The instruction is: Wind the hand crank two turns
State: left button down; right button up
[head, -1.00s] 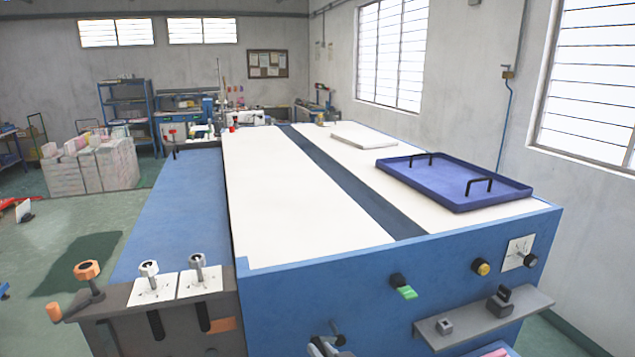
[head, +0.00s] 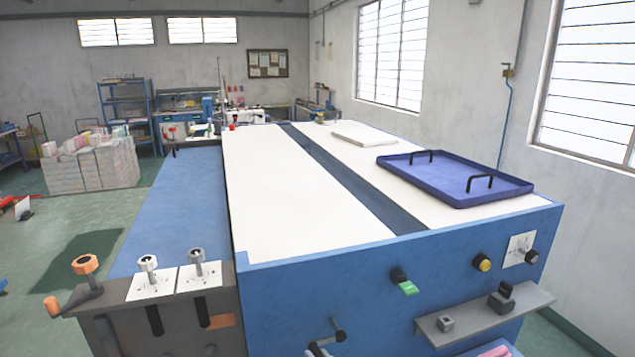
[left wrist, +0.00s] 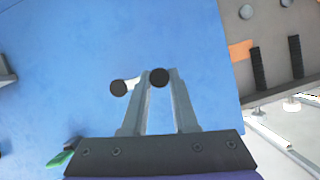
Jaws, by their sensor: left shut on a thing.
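The hand crank (head: 339,336) is a small dark fitting with round ends on the blue front panel, low in the head view. My left gripper (head: 318,350) is next to it at the bottom edge, mostly cut off. In the left wrist view, my left gripper's (left wrist: 158,80) two grey fingers close in on a round black end (left wrist: 159,76) of the crank. A second black disc (left wrist: 118,87), with a pale piece beside it, is just left of the fingertips. The crank's grip is partly hidden by the fingers. My right gripper is not in view.
A green knob (head: 409,287), a yellow button (head: 482,265) and a grey shelf (head: 520,309) stick out right of the crank. An orange-knobbed lever (head: 85,265) is at left. A blue tray (head: 447,199) sits on the white tabletop (head: 290,235).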

pick_arm(q)
jog(key=shift+f, duration=0.15)
jog(key=c, duration=1.6)
grip_release()
jog(key=shift+d+f+b, duration=0.1)
jog(key=shift+f+b, duration=0.3)
jog(key=shift+f, duration=0.45)
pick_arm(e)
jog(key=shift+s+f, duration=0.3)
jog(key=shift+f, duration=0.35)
pick_arm(q)
jog(key=c, duration=1.6)
grip_release()
jog(key=shift+f, duration=0.1)
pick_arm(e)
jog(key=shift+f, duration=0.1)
pick_arm(q)
jog(key=shift+d+f+b, duration=0.2)
jog(key=shift+f+b, duration=0.15)
jog(key=shift+f, duration=0.15)
jog(key=c, duration=1.6)
grip_release()
jog(key=shift+w+d+f, duration=0.1)
jog(key=shift+f, duration=0.05)
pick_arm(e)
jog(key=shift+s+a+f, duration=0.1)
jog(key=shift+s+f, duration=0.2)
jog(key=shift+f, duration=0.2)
